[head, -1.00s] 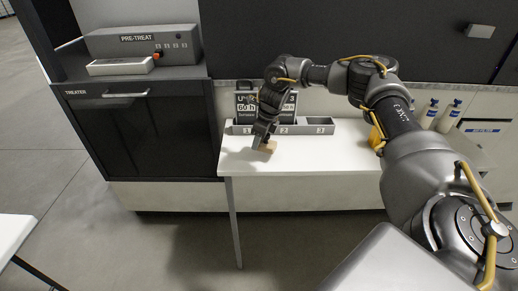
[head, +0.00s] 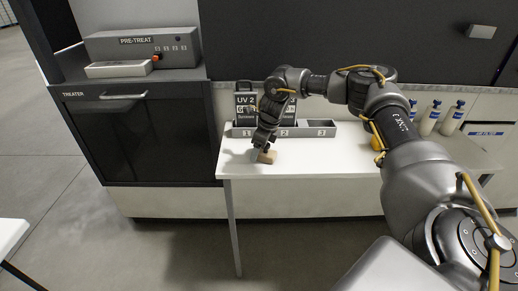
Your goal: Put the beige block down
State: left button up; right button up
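The beige block (head: 268,157) is at the left part of the white table, below the fingers of my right gripper (head: 262,147). It is at or very close to the table top; a small gap would be hard to see. My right gripper points down and its fingers appear shut on the block's upper part; the fingertips are small and dark here. My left gripper is not in view.
The treater cabinet (head: 140,140) stands at left.

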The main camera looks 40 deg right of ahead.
jog(key=shift+r, duration=0.25)
jog(key=v, duration=1.1)
jog(key=shift+w+r+b, duration=0.1)
jog(key=shift+b, duration=0.25)
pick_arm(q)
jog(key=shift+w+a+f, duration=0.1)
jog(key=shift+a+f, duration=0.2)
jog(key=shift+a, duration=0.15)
pick_arm(e)
jog(key=shift+r, duration=0.3)
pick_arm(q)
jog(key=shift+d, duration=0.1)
